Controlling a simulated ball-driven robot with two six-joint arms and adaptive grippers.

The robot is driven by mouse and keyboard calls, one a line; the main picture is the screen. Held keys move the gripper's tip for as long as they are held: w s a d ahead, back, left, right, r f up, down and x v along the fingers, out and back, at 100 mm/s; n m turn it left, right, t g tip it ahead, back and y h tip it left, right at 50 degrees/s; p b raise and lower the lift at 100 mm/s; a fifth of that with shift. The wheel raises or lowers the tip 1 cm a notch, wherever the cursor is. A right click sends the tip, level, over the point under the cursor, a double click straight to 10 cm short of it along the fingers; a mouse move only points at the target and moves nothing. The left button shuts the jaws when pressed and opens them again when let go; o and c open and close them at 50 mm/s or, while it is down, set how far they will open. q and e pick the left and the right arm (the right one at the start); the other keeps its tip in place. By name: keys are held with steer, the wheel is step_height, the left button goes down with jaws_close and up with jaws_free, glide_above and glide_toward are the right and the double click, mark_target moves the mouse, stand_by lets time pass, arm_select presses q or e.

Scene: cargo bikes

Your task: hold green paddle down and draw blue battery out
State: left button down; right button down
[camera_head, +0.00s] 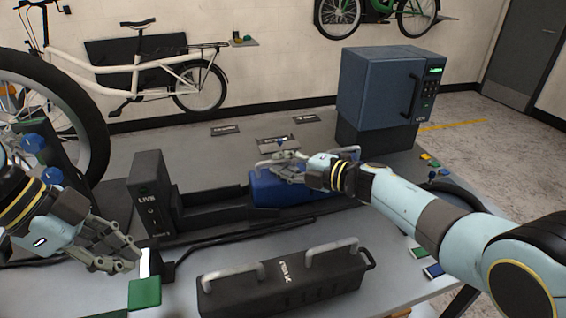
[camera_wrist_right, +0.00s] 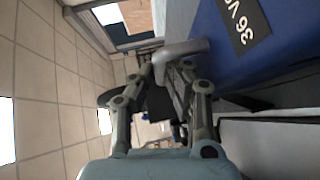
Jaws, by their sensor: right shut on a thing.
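The blue battery (camera_head: 262,189) lies in the long black dock, with a stretch of bare dock between it and the upright black box marked LIVE (camera_head: 150,197). It also shows in the right wrist view (camera_wrist_right: 225,62), with a pale handle (camera_wrist_right: 178,50) on top. My right gripper (camera_head: 285,168) is shut on this handle. The green paddle (camera_head: 145,293) is at the front left, at the foot of a small black-and-white block. My left gripper (camera_head: 122,262) is just above and left of the paddle; I cannot tell whether they touch or whether its fingers are closed.
A black battery with two pale handles (camera_head: 285,285) lies at the front middle. A blue-grey cabinet (camera_head: 385,95) stands at the back right. A bicycle wheel (camera_head: 50,120) rises at the left. Black cables (camera_head: 270,232) run along the dock. Small coloured blocks lie at the right.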

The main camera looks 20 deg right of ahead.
arm_select(q)
steer(key=shift+r, duration=0.45)
arm_select(e)
steer(key=shift+w+r, duration=0.1)
steer(key=shift+r, duration=0.1)
steer(key=c, duration=1.3)
jaws_free()
steer(key=shift+o, duration=0.2)
steer(key=shift+f, duration=0.1)
steer(key=shift+s+d, duration=0.1)
steer(key=shift+s, duration=0.1)
